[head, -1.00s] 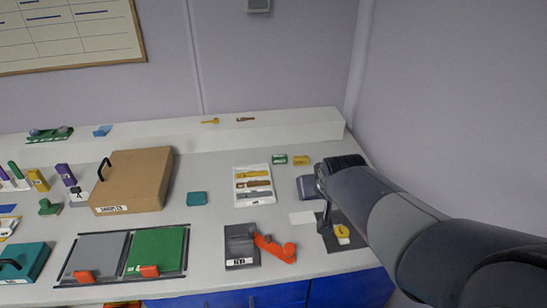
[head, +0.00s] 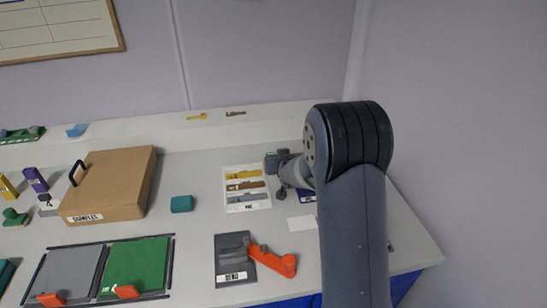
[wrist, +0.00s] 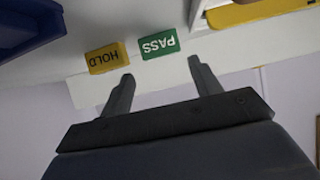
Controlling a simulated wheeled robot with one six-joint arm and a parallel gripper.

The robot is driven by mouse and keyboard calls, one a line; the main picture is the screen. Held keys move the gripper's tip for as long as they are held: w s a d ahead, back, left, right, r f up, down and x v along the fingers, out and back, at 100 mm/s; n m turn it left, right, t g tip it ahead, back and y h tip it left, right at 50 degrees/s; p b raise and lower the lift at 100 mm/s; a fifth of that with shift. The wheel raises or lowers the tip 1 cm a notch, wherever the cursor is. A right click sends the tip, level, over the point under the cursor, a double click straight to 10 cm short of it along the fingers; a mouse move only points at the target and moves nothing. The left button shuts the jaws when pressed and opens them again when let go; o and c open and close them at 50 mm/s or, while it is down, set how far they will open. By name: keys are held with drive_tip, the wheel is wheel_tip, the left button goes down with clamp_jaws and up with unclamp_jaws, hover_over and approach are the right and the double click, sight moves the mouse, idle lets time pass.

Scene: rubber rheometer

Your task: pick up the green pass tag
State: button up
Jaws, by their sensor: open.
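The green pass tag (wrist: 159,44) lies on the light worktop, its PASS lettering upside down in the wrist view. It sits just beyond my open gripper (wrist: 160,69), roughly in line with the gap between the two fingers, and nothing is between them. A yellow HOLD tag (wrist: 107,57) lies to its left in the wrist view, near the left fingertip. In the head view my forearm and wrist cover much of this area.
A white tray (head: 229,206) with yellow, brown and grey tools stands left of my wrist. A dark blue bin (wrist: 25,25) is at the wrist view's upper left. A grey device with an orange handle (head: 272,262) stands nearer the front. A brown samples box (head: 110,185) is farther left.

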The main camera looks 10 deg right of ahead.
sight(275, 154)
drive_tip(key=x, duration=0.3)
drive_tip(key=shift+w+f+p, duration=0.2)
drive_tip(key=shift+w+p, duration=0.3)
drive_tip(key=shift+w, duration=0.15)
drive_tip(key=shift+p+x, duration=0.5)
drive_tip(key=shift+x, duration=1.6)
drive_tip(key=shift+r, duration=0.1)
drive_tip(key=c, duration=0.6)
